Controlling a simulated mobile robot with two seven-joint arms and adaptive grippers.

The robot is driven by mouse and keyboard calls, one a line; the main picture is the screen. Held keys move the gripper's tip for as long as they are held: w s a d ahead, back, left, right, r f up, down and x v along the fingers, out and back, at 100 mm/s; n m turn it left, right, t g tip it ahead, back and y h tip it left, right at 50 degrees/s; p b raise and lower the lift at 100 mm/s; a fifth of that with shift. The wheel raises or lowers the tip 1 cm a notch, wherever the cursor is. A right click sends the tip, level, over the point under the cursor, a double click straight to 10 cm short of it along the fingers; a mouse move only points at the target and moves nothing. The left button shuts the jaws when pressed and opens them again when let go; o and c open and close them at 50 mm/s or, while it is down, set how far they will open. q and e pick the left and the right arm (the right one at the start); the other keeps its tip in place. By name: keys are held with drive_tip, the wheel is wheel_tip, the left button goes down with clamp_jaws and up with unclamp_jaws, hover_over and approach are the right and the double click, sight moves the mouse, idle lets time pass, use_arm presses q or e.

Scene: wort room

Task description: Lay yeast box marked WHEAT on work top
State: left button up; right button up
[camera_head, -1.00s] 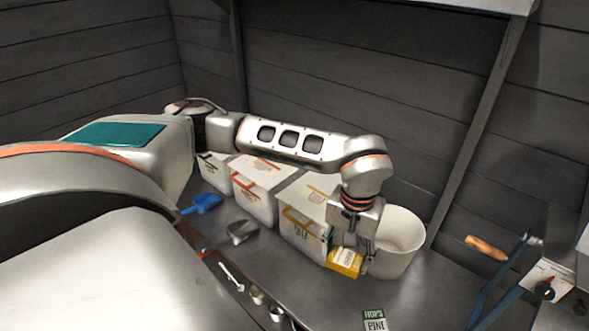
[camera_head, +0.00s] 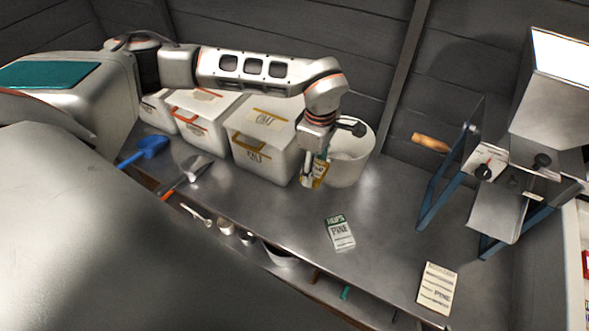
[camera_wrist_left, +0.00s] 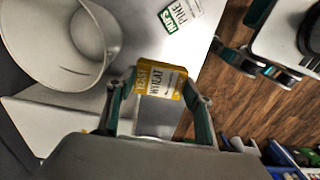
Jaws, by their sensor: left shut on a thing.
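The yeast box marked WHEAT (camera_head: 319,175) is yellow and white. It is in the jaws of my left gripper (camera_head: 313,172), between the OAT bin and the white bucket in the head view. In the left wrist view the box (camera_wrist_left: 158,82) shows its YEAST WHEAT label between the two fingers (camera_wrist_left: 158,98). The grey metal work top (camera_head: 285,210) lies below. I cannot tell how large the gap under the box is. My right gripper is not in view.
Several white lidded bins (camera_head: 262,150) line the back, beside the white bucket (camera_head: 350,155). A HOPS PINE packet (camera_head: 340,233) and a paper card (camera_head: 437,288) lie on the top. A blue-framed mill (camera_head: 500,205) stands right. The front middle is fairly clear.

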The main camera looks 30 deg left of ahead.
use_arm(q)
drive_tip(key=b, duration=0.2)
hover_over(311, 212)
wheel_tip(311, 212, down, 15)
drive_tip(key=shift+s+r, duration=0.1)
drive_tip(key=shift+r, duration=0.1)
drive_tip(key=shift+f, duration=0.35)
wheel_tip(311, 212, down, 4)
drive_tip(key=shift+r+b, duration=0.25)
drive_tip(key=shift+b, duration=0.2)
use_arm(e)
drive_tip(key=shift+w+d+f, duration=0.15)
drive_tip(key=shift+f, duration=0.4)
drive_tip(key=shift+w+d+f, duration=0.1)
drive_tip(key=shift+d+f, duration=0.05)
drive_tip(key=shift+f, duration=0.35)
use_arm(q)
drive_tip(key=shift+f, duration=0.3)
drive_tip(key=shift+r, duration=0.1)
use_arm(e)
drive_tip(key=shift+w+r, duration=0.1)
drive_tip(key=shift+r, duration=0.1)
use_arm(q)
drive_tip(key=o, duration=1)
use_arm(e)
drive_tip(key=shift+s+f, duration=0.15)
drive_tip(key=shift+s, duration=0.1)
